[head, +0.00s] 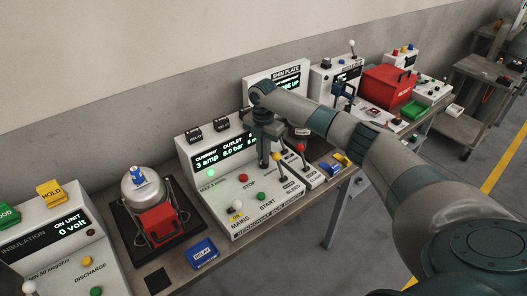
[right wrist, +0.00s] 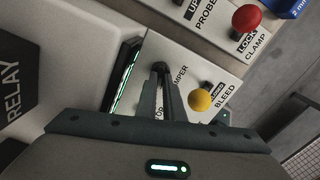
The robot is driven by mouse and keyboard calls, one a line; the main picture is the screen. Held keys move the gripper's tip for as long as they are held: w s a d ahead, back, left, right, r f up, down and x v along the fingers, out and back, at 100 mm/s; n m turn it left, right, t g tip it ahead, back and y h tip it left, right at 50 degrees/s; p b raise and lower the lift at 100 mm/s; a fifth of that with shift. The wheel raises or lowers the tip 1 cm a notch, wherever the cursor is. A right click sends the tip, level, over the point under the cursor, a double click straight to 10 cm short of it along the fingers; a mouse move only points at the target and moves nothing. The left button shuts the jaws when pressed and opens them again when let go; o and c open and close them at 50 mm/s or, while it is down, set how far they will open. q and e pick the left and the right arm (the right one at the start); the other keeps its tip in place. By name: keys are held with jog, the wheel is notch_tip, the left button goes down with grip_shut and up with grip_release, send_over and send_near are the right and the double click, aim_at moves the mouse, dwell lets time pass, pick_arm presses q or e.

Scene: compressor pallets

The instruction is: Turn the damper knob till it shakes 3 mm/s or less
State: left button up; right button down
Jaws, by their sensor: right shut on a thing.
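The compressor run bench (head: 240,205) is a white sloped box in the middle of the head view. Its display (head: 222,152) reads current 3 amp and outlet 8.0 bar; a third reading at the right is cut off by my gripper. My right gripper (head: 264,163) points down onto the panel. In the right wrist view its fingers (right wrist: 160,72) are shut at the damper label (right wrist: 181,78), which is partly covered. My left gripper is not in view.
A yellow-balled bleed lever (right wrist: 200,99) stands close to the fingers, and a red-balled clamp lever (right wrist: 246,18) is farther off. A compressor with a red box (head: 160,222) stands on a dark pallet at left. A blue relay block (head: 202,252) lies on the table.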

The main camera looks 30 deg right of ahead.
jog(key=m+p, duration=0.2)
jog(key=shift+r+m, duration=0.25)
jog(key=shift+m, duration=0.15)
jog(key=m+p, duration=0.3)
jog(key=shift+w+m, duration=0.15)
jog(key=shift+m, duration=0.15)
jog(key=m+p, duration=0.1)
jog(key=m, duration=0.1)
jog(key=shift+m+p, duration=0.3)
jog(key=shift+p, duration=0.1)
jog(key=shift+w+f+m+p, duration=0.15)
jog(key=shift+m+p, duration=0.55)
jog(key=shift+m, duration=0.5)
jog(key=c, duration=2.2)
grip_release()
jog(key=shift+o, duration=0.2)
